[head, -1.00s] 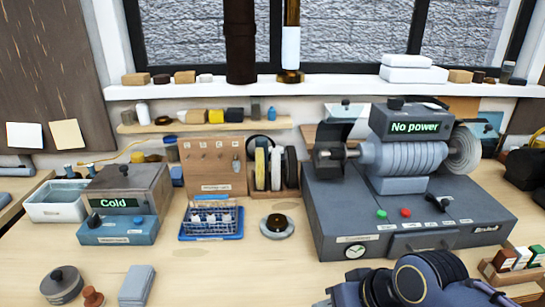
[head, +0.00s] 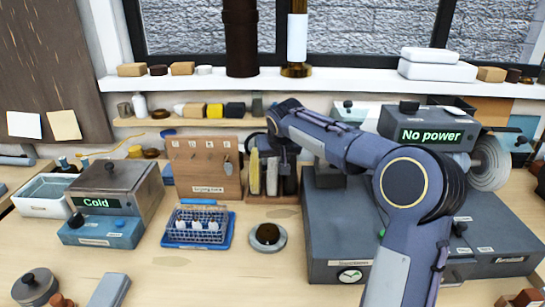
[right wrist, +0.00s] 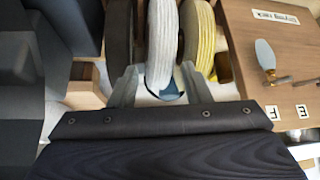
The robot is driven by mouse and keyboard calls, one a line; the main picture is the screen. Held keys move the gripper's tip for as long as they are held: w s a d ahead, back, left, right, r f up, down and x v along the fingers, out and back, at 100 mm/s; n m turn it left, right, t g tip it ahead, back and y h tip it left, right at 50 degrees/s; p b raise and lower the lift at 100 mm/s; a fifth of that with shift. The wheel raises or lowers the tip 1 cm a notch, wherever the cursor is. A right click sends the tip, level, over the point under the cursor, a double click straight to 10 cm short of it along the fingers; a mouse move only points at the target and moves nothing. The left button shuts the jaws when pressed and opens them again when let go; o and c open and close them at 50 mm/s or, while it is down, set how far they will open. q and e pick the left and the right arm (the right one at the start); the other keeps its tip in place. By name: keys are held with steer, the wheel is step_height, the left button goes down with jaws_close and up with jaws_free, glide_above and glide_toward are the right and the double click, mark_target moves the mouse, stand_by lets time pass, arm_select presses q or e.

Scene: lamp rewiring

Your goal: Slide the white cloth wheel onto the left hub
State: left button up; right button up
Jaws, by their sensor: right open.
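The white cloth wheel (right wrist: 161,45) stands upright in a wooden rack between a yellow wheel (right wrist: 200,40) and a dark wheel (right wrist: 119,38). It also shows in the head view (head: 271,174), partly covered by my arm. My right gripper (right wrist: 162,88) is open, its two fingers on either side of the white wheel's near edge; I cannot tell whether they touch it. The grey polishing machine (head: 335,225) reads "No power". Its left hub is hidden behind my right arm in the head view. My left gripper is not in view.
A wooden tool board (head: 205,168) stands close left of the rack. A blue basket (head: 198,228) and a round dish (head: 267,237) are in front. A pale wheel (head: 490,160) is at the machine's right end. The front middle of the bench is clear.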

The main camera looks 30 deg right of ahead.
mark_target(274, 161)
steer(key=shift+b+x, duration=0.45)
steer(key=shift+x, duration=1.85)
steer(key=shift+c, duration=0.2)
steer(key=c, duration=0.7)
steer(key=shift+r+p, duration=0.5)
steer(key=shift+r, duration=0.1)
steer(key=shift+c, duration=0.3)
steer(key=shift+a+r+p, duration=0.1)
steer(key=shift+r+p, duration=0.5)
steer(key=shift+r, duration=0.25)
steer(key=shift+r+p, duration=1)
steer(key=shift+r, duration=0.15)
steer(key=shift+s+f, duration=0.1)
steer(key=shift+f, duration=0.05)
